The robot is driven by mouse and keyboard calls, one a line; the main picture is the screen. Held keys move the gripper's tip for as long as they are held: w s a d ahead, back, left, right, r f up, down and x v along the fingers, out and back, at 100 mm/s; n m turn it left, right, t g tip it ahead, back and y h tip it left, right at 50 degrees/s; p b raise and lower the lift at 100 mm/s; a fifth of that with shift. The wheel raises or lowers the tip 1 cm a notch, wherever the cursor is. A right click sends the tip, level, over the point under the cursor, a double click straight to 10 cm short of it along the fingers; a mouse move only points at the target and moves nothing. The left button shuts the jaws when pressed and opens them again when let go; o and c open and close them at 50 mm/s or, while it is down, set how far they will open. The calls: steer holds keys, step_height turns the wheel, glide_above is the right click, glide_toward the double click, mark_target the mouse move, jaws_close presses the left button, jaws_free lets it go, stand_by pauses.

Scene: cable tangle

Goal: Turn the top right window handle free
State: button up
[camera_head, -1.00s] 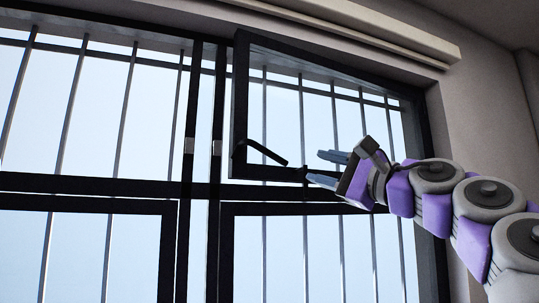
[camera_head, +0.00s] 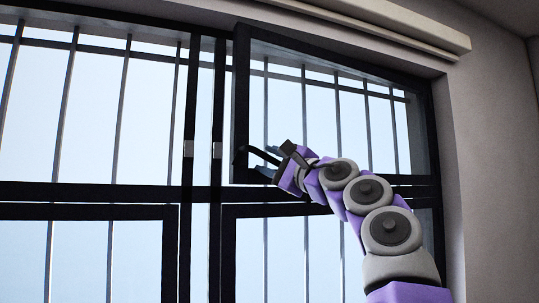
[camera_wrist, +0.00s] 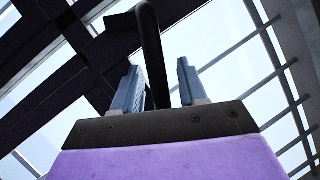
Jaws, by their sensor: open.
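The top right window (camera_head: 241,100) has a dark frame and stands swung out of line with the rest of the window. Its black handle (camera_head: 262,154) sticks out from the lower left corner of that frame. My gripper (camera_head: 269,163) is at the handle, with its blue fingers partly hidden in the head view. In the wrist view the two blue fingers (camera_wrist: 161,86) are apart, and the dark curved handle (camera_wrist: 152,50) runs down between them, nearer the left finger. I cannot tell whether a finger touches it.
Vertical bars (camera_head: 303,115) stand behind the panes. A dark crossbar (camera_head: 90,193) and centre posts (camera_head: 203,120) lie left of and below the gripper. A pale rail (camera_head: 390,22) runs above the window, and a plain wall (camera_head: 490,150) is at the right.

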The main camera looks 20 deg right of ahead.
steer(key=shift+c, duration=0.2)
jaws_close()
stand_by(0.3)
